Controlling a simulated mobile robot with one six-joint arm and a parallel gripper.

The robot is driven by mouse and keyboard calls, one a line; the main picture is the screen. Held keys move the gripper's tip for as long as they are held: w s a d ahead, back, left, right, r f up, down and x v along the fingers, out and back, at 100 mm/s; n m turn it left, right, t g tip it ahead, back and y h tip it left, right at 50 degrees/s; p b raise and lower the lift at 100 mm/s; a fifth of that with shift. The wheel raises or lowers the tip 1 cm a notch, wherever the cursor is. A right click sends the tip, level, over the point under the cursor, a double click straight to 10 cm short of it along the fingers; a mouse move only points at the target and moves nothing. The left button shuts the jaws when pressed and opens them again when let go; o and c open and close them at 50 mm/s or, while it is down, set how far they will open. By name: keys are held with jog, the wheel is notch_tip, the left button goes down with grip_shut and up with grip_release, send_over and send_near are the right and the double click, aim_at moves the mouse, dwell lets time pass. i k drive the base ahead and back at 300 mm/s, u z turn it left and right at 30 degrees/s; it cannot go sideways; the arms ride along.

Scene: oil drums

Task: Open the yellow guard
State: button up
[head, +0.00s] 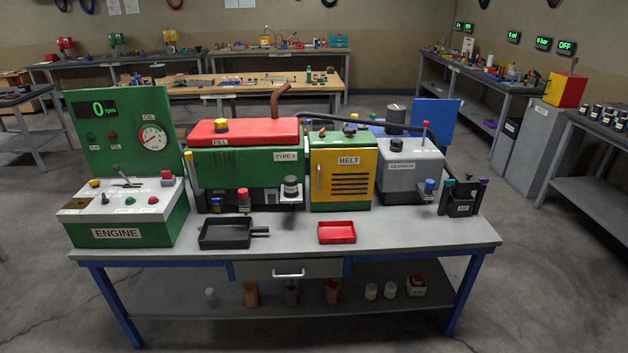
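The yellow guard (348,180) is an upright panel on the front of a green box marked BELT, in the middle of the workbench. It has dark louvre slots and a pale vertical handle (319,180) near its left edge. The guard looks shut, flush with the front of the box. The green top (338,139) of the box carries small knobs. My gripper is not in the head view.
Left of the guard is a green engine (236,173) with a red cover; right is a grey gearbox (409,167). A red tray (337,232) and a black tray (227,232) lie in front on the bench (400,233). Floor around the bench looks clear.

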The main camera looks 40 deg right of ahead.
aim_at(338, 174)
jog(key=z, duration=0.1)
jog(key=i, duration=0.95)
jog(key=u, duration=0.05)
